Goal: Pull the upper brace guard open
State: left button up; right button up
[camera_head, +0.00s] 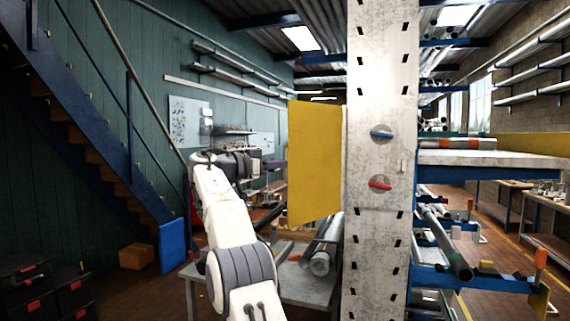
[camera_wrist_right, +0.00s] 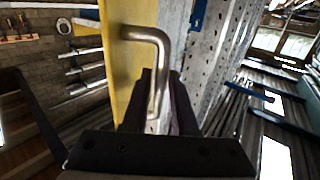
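The upper brace guard (camera_head: 315,160) is a yellow panel standing out from the left edge of the pale, speckled mast (camera_head: 382,60), swung open at an angle. The mast face beside it is exposed, with a blue-marked knob (camera_head: 381,133) above a red-marked knob (camera_head: 380,184). In the wrist view, the yellow guard (camera_wrist_right: 119,75) carries a bent metal handle (camera_wrist_right: 145,34). My right gripper (camera_wrist_right: 161,80) has its dark fingers closed around the handle's bar. In the head view a white arm of mine reaches up left of the guard; the handle is hidden there. My left gripper does not show.
A grey table (camera_head: 300,285) with metal tubes (camera_head: 322,258) stands behind the arm. Blue-framed racks (camera_head: 470,277) holding pipes lie right of the mast. A staircase (camera_head: 85,130) rises at the left, with a cardboard box (camera_head: 136,256) below it.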

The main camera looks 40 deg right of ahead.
jog(key=shift+a, duration=0.15)
jog(key=w+a, duration=0.1)
jog(key=a, duration=0.9)
jog(key=shift+w, duration=0.4)
